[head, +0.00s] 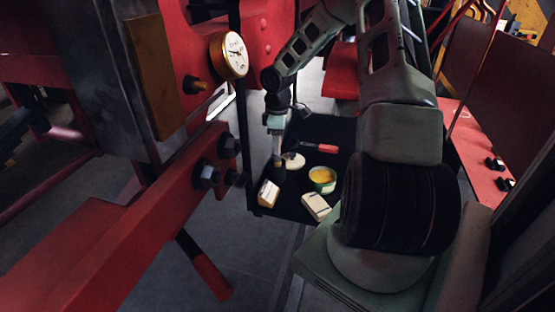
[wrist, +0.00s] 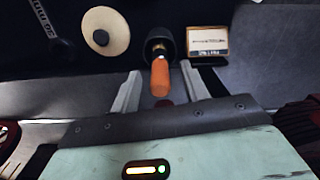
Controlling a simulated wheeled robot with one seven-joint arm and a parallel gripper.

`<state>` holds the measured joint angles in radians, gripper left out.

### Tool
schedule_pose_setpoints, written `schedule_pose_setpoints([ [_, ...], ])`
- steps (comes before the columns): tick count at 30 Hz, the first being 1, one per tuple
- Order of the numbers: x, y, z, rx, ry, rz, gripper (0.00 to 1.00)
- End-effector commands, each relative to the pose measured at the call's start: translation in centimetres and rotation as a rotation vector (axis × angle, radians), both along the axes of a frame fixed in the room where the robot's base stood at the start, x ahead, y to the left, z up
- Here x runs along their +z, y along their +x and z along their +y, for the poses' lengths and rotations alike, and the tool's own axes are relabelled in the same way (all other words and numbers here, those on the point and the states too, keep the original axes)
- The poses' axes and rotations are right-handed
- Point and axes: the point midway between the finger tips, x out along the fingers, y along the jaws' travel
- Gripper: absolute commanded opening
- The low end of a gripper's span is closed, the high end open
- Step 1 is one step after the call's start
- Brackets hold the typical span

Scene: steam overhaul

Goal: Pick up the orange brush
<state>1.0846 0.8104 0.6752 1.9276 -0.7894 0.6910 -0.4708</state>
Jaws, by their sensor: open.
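The orange brush (wrist: 160,76) shows in the wrist view with its orange handle toward me and its dark round head beyond, over the black tray. My gripper (wrist: 160,72) is open, with one pale finger on each side of the handle in the picture. Clear gaps show between handle and fingers; I cannot tell how deep the handle lies between them. In the head view my gripper (head: 279,160) points down over the black tray (head: 335,128). A dark shape below it looks like the brush head (head: 280,174); the handle is hidden there by the gripper.
A small labelled box (wrist: 207,43) and a pale round disc (wrist: 106,31) flank the brush. The tray also holds a yellow-filled tin (head: 322,177), another box (head: 316,206) and a red-handled tool (head: 316,147). Red machinery with a gauge (head: 235,53) stands close on the left.

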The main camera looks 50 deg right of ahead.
Motion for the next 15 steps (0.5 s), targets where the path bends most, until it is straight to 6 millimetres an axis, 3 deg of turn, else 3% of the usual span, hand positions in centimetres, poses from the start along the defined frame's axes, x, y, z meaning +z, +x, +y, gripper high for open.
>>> schedule_pose_setpoints([
  [4,-1.6,0.0,0.0,-0.001,0.0,0.001,0.45],
  [12,-2.0,0.0,-0.1,-0.001,-0.002,-0.001,0.45],
  [15,-2.0,0.0,-0.1,-0.001,-0.002,-0.001,0.2],
])
